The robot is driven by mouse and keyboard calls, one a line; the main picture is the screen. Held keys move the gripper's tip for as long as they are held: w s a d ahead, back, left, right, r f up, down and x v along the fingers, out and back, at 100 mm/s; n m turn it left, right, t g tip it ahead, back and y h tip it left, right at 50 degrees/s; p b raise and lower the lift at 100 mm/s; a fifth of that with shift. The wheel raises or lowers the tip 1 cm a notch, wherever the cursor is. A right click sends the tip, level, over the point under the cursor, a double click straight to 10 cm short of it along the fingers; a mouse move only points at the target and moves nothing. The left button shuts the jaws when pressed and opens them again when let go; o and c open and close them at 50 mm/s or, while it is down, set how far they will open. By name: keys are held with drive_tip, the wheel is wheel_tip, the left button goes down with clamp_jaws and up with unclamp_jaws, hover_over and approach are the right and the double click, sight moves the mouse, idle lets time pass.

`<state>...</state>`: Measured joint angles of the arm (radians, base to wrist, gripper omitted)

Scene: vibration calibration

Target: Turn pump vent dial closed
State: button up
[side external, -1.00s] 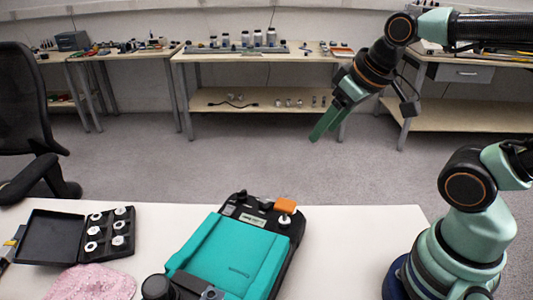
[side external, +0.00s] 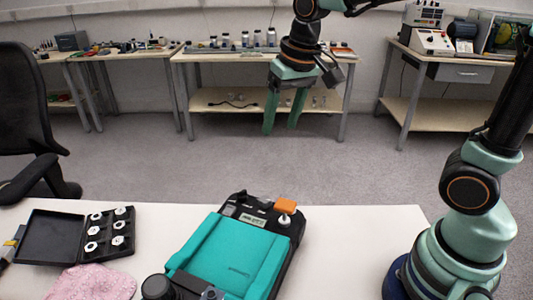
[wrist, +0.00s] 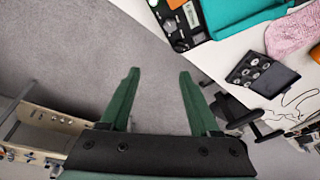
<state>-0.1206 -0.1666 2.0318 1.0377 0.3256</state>
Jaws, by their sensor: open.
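The pump (side external: 232,258) is a teal and black unit lying on the white table. My gripper (side external: 280,128) is open and empty, pointing down, well above and apart from the pump's panel end. In the wrist view my gripper (wrist: 159,72) shows two green fingers spread apart, with the pump (wrist: 240,12) at the top edge, partly cut off.
A black open case (side external: 82,236) with several white hex pieces lies left of the pump, with a pink cloth (side external: 92,282) in front. A black cylinder (side external: 157,287) stands at the pump's front end. The table right of the pump is clear.

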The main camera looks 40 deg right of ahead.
sight(242, 191)
drive_tip(key=w+a+f+m+g, duration=0.2)
drive_tip(key=w+a+f+g, duration=0.1)
drive_tip(key=w+a+f, duration=0.35)
drive_tip(key=f, duration=1.2)
drive_tip(key=shift+w+d+f, duration=0.1)
drive_tip(key=shift+d, duration=0.25)
clamp_jaws()
